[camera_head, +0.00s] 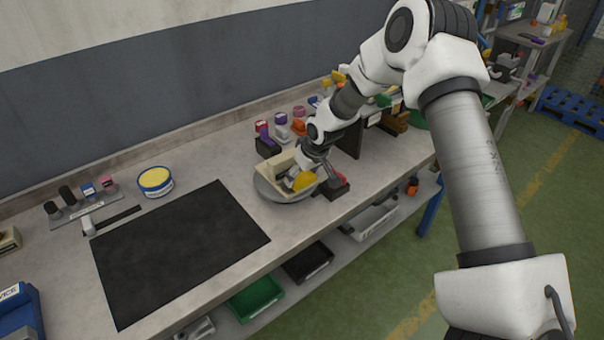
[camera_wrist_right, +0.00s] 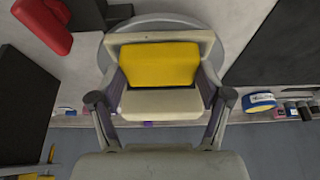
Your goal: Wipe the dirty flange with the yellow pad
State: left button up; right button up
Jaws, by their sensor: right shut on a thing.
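My right gripper (camera_head: 300,176) is shut on the yellow pad (camera_head: 304,182), over the turntable. In the right wrist view the pad (camera_wrist_right: 160,63) sits between the two fingers of the gripper (camera_wrist_right: 160,88). A cream rail piece (camera_head: 279,177) lies on the round grey turntable (camera_head: 268,194). In the wrist view the rail (camera_wrist_right: 160,104) shows in front of and behind the pad. The pad is right at the rail; I cannot tell whether it touches. No dirt shows on the visible part of the flange. My left gripper is not in view.
A dark block with a red part (camera_head: 338,188) stands close right of the turntable. Several small coloured items (camera_head: 281,126) stand behind it. A black mat (camera_head: 180,250) lies bare on the left, with a yellow-topped tin (camera_head: 155,181) behind it.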

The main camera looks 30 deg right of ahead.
jog(key=shift+f, duration=0.15)
jog(key=shift+w+f, duration=0.15)
jog(key=shift+f, duration=0.15)
jog(key=shift+d+r, duration=0.1)
jog(key=shift+d, duration=0.95)
